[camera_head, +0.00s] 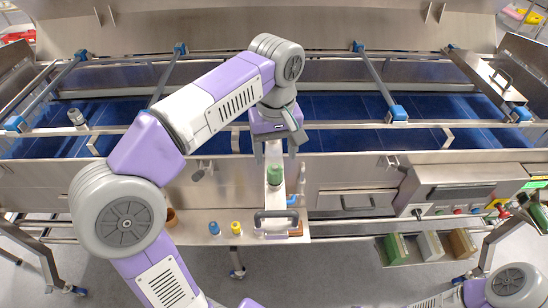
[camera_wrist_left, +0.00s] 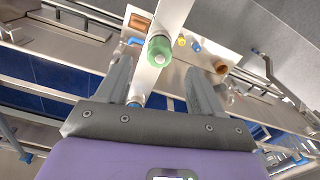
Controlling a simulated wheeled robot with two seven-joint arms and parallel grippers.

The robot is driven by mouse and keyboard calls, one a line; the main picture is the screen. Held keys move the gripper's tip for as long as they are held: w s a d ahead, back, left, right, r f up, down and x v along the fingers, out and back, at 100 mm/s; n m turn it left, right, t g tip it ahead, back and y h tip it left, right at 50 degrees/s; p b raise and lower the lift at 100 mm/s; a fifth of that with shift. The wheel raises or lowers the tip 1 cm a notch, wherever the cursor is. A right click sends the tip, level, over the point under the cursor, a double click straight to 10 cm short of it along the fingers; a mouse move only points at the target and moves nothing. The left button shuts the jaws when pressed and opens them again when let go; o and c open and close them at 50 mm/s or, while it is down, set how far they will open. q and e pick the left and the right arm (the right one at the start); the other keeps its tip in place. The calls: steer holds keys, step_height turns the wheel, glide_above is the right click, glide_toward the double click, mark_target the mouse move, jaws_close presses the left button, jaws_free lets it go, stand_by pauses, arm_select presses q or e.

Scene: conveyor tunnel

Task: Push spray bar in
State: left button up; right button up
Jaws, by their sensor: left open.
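The spray bar looks to be the pale metal bar (camera_head: 274,199) that stands out from the front of the conveyor tunnel, with a green knob (camera_head: 275,175) on it. The bar (camera_wrist_left: 172,14) and green knob (camera_wrist_left: 160,50) also show in the left wrist view. My left gripper (camera_head: 275,153) is open, pointing down over the bar, with one finger on each side. In the left wrist view the knob lies just beyond the fingertips (camera_wrist_left: 158,70), in line with the gap. I cannot tell whether either finger touches the bar. My right gripper is out of view.
A front shelf (camera_head: 190,226) holds small blue (camera_head: 214,228) and yellow (camera_head: 236,227) capped items. A dark handle (camera_head: 276,216) is at the bar's near end. A control panel (camera_head: 455,194) and bins (camera_head: 430,246) stand to the right. Blue-clamped cross bars (camera_head: 375,82) span the blue belt (camera_head: 340,107).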

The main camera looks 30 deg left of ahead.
mark_target(276, 212)
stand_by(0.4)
arm_select(q)
steer(key=shift+s, duration=0.1)
steer(key=c, duration=0.4)
steer(key=shift+s+d+m, duration=0.15)
steer(key=shift+d+m, duration=0.05)
steer(key=shift+m, duration=0.5)
steer(key=shift+c, duration=0.4)
steer(key=s+d+r+m+g+h+b, duration=0.15)
steer(key=s+m, duration=0.25)
steer(key=m, duration=0.5)
steer(key=s+d+r+m, duration=0.1)
steer(key=s+d+m, duration=0.2)
steer(key=m, duration=0.7)
steer(key=f, duration=0.2)
steer(key=s+f, duration=0.1)
steer(key=f, duration=0.2)
steer(key=f+b, duration=0.1)
steer(key=f, duration=0.1)
steer(key=shift+s+d+f, duration=0.15)
steer(key=shift+s+f, duration=0.05)
steer(key=shift+f, duration=0.2)
jaws_close()
